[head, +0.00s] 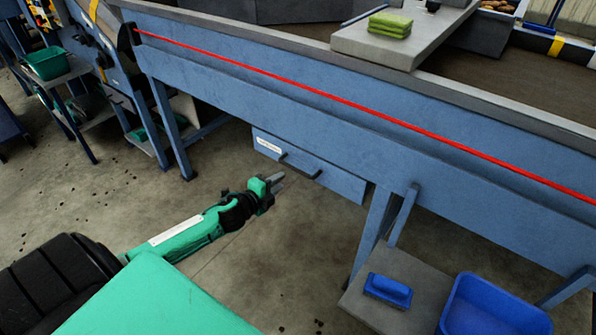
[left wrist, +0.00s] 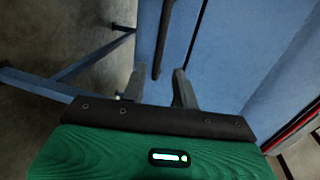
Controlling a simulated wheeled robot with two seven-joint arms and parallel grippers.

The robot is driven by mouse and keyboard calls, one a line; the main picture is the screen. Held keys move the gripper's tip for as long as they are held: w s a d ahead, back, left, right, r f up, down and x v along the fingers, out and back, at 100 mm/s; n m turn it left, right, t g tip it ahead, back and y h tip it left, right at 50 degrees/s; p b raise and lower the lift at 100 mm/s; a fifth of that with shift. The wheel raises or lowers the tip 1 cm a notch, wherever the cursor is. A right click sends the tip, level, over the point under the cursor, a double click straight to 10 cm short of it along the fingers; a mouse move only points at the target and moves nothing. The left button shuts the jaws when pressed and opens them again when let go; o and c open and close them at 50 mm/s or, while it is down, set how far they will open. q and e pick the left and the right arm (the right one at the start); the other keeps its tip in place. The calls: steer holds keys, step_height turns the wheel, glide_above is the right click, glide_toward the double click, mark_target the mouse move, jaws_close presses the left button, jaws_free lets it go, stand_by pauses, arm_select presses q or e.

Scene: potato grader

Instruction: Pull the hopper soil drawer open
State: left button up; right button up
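The hopper soil drawer (head: 335,180) is a blue panel under the long blue machine frame, with a white label (head: 268,146) at its left. A dark bar handle (head: 300,166) stands out from its front. My left gripper (head: 277,181) is in front of the drawer, just short of the handle in the head view. In the left wrist view its two grey fingers (left wrist: 158,88) are apart with nothing held between them. The dark handle (left wrist: 163,42) lies just beyond the fingertips, roughly in line with the gap. Contact is not visible. My right gripper is not in view.
A red cord (head: 330,98) runs along the frame above the drawer. Blue legs (head: 375,228) stand right of the drawer, near a grey shelf with a blue brush (head: 388,290) and a blue bin (head: 490,308). The concrete floor below the drawer is clear.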

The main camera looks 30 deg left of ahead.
mark_target(296, 171)
arm_select(q)
steer(key=shift+b+x, duration=0.35)
steer(key=shift+x, duration=4.8)
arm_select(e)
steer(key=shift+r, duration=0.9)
arm_select(q)
steer(key=shift+d, duration=0.1)
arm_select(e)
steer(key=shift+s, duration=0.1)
arm_select(q)
jaws_close()
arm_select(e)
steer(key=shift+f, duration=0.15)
